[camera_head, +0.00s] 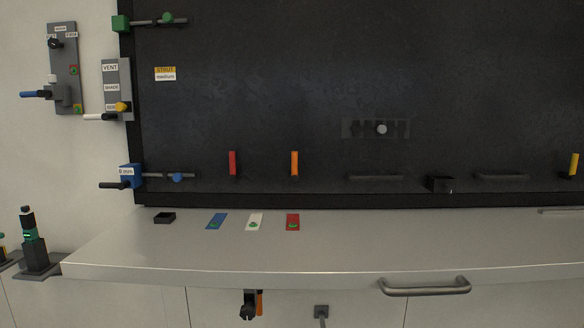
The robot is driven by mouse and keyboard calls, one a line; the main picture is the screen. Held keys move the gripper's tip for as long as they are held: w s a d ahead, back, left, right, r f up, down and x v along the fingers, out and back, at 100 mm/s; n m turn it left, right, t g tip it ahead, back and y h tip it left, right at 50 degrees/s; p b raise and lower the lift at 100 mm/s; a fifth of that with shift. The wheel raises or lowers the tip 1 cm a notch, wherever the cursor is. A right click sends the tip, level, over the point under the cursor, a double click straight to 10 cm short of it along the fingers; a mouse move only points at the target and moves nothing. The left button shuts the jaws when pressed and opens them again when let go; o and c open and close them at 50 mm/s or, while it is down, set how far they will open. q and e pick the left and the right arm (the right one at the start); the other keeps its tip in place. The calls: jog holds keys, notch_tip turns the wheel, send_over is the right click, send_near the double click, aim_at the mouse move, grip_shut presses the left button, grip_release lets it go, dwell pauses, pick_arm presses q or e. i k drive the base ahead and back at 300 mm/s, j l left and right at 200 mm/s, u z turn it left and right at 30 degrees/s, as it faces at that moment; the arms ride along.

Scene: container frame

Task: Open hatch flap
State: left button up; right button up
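A large dark panel (270,95) fills the back and looks like the hatch flap. It stands upright in a black frame (350,199), and I see no open gap. Low on it are two dark bar handles, one near the middle (375,178) and one to the right (502,176), with a small black block (440,184) between them. A plate with a round pale knob (381,129) sits above. Red (233,163), orange (295,163) and yellow (574,164) tabs stand along its lower part. Neither of my grippers shows.
A grey ledge (350,245) juts out below, with a metal handle (425,286) at its front edge. Blue, white and red tags and a black tray (165,217) lie on it. Green (150,21) and blue (130,175) latches sit at the left frame, beside a VENT plate (117,88).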

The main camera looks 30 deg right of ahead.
aim_at(488, 94)
jog(key=z, duration=1.95)
jog(key=i+l+u, duration=0.65)
jog(key=l, duration=0.2)
